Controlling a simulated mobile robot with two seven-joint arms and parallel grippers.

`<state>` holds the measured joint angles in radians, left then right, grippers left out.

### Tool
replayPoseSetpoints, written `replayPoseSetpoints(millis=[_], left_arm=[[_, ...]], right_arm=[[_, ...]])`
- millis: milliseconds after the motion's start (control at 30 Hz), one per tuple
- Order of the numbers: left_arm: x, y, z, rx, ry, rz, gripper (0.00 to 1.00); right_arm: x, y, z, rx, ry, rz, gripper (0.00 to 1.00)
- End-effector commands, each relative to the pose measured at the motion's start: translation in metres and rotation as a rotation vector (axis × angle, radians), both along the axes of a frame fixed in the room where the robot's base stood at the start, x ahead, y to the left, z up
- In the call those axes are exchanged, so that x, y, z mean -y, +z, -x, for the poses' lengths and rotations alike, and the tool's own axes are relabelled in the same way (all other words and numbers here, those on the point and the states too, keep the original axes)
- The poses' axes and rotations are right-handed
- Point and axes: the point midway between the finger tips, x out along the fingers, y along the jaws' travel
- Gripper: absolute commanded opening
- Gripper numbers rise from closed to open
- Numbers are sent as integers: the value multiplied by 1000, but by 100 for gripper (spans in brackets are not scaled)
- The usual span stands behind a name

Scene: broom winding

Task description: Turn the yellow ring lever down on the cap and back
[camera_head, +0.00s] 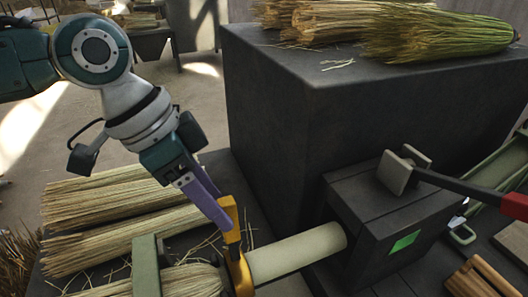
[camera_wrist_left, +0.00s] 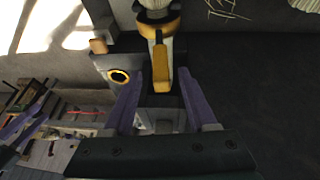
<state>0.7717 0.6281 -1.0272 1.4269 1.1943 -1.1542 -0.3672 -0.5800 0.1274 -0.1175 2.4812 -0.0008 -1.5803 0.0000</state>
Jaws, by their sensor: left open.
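The yellow ring lever (camera_head: 232,220) stands up from a yellow ring around the near end of a pale green cylinder (camera_head: 290,256). In the left wrist view the lever (camera_wrist_left: 160,66) hangs between my two purple fingers. My left gripper (camera_head: 222,221) comes down from the upper left in the head view, with its fingers at the lever. It is open, and in the wrist view (camera_wrist_left: 161,98) gaps show on both sides of the lever. I cannot tell which part of the cylinder is the cap. My right gripper is not in view.
Straw bundles (camera_head: 120,215) lie at the left, and a green bracket (camera_head: 147,266) stands close by the ring. A large dark block (camera_head: 330,110) carries more straw. A dark box (camera_head: 385,220) and a red-handled clamp arm (camera_head: 450,184) are at the right.

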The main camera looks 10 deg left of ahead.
Motion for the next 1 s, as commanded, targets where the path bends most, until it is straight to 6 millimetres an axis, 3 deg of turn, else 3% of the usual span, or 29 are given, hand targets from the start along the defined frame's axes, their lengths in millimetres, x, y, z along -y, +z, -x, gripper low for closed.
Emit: replayPoseSetpoints(millis=[233, 633, 1000], left_arm=[[14, -36, -5, -1, 1, 1, 57], [18, -43, -6, 1, 0, 1, 57], [17, -43, -6, 1, 0, 1, 16]], right_arm=[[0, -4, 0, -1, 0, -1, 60], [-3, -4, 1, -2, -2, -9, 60], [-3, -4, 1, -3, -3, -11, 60]])
